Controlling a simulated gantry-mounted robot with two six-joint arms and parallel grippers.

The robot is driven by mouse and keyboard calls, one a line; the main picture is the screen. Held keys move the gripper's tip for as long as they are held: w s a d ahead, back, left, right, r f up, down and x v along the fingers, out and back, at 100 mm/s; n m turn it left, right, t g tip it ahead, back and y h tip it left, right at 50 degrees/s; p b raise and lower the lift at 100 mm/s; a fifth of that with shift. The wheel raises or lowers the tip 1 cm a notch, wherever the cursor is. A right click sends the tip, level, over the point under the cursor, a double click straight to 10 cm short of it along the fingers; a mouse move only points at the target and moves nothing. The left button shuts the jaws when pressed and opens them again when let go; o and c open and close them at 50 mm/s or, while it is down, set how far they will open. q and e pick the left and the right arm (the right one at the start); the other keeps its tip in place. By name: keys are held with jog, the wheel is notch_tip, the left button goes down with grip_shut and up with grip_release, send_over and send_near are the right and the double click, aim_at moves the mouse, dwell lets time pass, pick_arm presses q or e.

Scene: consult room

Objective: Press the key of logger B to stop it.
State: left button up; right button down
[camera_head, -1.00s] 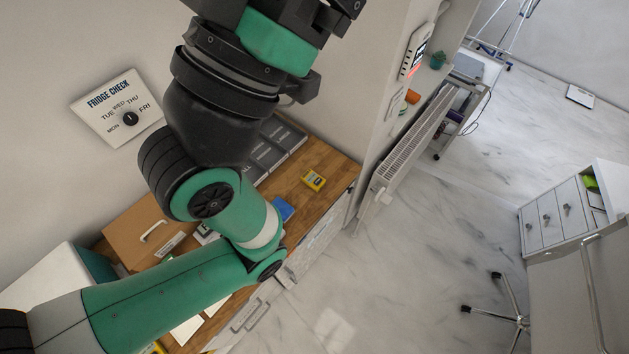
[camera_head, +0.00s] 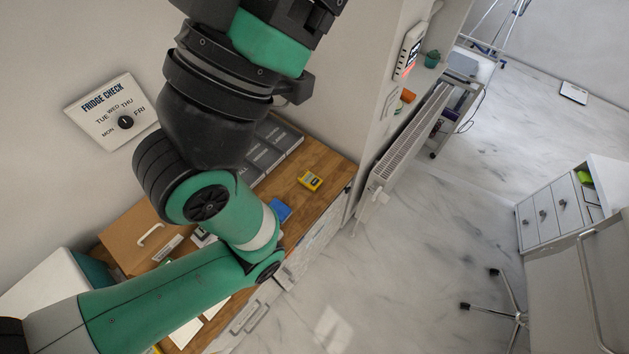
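No label reading logger B can be made out. A small yellow device (camera_head: 310,180) lies on the wooden counter (camera_head: 325,168), and a blue item (camera_head: 280,211) lies nearer my arm. A white wall unit (camera_head: 409,51) with a dark display and a red patch is on the wall end at upper right. I cannot tell whether any of these is logger B. My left arm comes in from the left, bends over the counter and rises past the top edge. Its gripper's fingertips are outside the picture. My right gripper does not show.
A brown box with a handle (camera_head: 143,243) is at left. A fridge-check dial plate (camera_head: 108,113) hangs on the wall. A radiator (camera_head: 408,143) is right of the counter; the floor (camera_head: 440,230) beyond is mostly clear.

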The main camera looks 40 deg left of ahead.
pick_arm(q)
grip_shut()
dwell(1.4)
